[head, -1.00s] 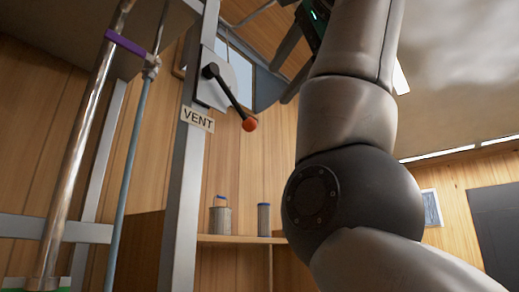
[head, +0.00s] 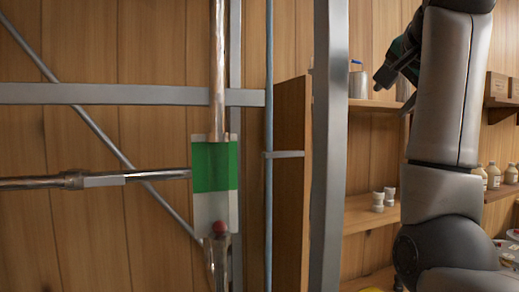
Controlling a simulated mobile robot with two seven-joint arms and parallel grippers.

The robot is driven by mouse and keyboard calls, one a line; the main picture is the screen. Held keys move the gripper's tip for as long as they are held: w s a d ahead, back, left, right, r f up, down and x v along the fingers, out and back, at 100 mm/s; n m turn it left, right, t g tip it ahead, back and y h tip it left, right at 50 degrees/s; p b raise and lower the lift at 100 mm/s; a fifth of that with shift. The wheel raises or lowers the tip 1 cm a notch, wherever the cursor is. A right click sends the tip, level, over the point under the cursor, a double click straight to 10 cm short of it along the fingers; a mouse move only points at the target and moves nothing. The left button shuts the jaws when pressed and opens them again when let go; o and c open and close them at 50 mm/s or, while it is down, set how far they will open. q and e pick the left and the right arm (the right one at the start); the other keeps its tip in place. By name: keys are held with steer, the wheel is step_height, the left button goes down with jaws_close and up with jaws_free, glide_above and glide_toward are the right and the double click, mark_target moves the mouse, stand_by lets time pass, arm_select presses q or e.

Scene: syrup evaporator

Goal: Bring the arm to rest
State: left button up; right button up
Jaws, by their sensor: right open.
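My right arm rises from the lower right edge in the head view, with its upper links standing nearly upright. My right gripper (head: 390,84) shows near the top right, to the left of the upper link and partly hidden by it. It is open, with nothing seen between its fingers. It appears in front of the wall shelves, apart from the metal post. My left gripper is not in view.
A vertical metal post (head: 330,150) stands left of my right arm. A pipe with a green-and-white plate (head: 214,170) and a red knob (head: 219,227) is further left. Wooden shelves (head: 362,216) behind hold white cups (head: 378,200), a metal canister (head: 357,82) and bottles (head: 493,175).

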step_height(320, 180, down, 30)
steer(key=w+n+g, duration=0.2)
steer(key=n+g, duration=0.1)
steer(key=n, duration=0.2)
steer(key=s+a+f+n+g, duration=0.25)
steer(key=s+f, duration=0.55)
steer(key=f, duration=0.5)
steer(key=s+a+f+n+g, duration=0.15)
steer(key=s+f+n, duration=0.25)
steer(key=s+f, duration=0.7)
steer(key=s+a+f+n+g+y, duration=0.1)
steer(key=s+a+f+n, duration=0.1)
steer(key=s+f, duration=0.5)
steer(key=s+a+f+n+g+y, duration=0.1)
steer(key=s+a+f+n+g, duration=0.15)
steer(key=s, duration=0.75)
step_height(320, 180, down, 28)
steer(key=s+r+b, duration=0.1)
steer(key=s+b, duration=0.1)
steer(key=b, duration=0.4)
steer(key=s+d+f+g+b, duration=0.1)
steer(key=s+f+b, duration=0.1)
steer(key=s+f, duration=0.5)
steer(key=s+d+f+b, duration=0.1)
steer(key=s+f+b, duration=0.2)
steer(key=s+f, duration=0.4)
step_height(320, 180, down, 5)
steer(key=shift+s+d+f+m+g, duration=0.2)
steer(key=shift+s+d+m+g, duration=0.1)
steer(key=shift+s+d+g, duration=0.1)
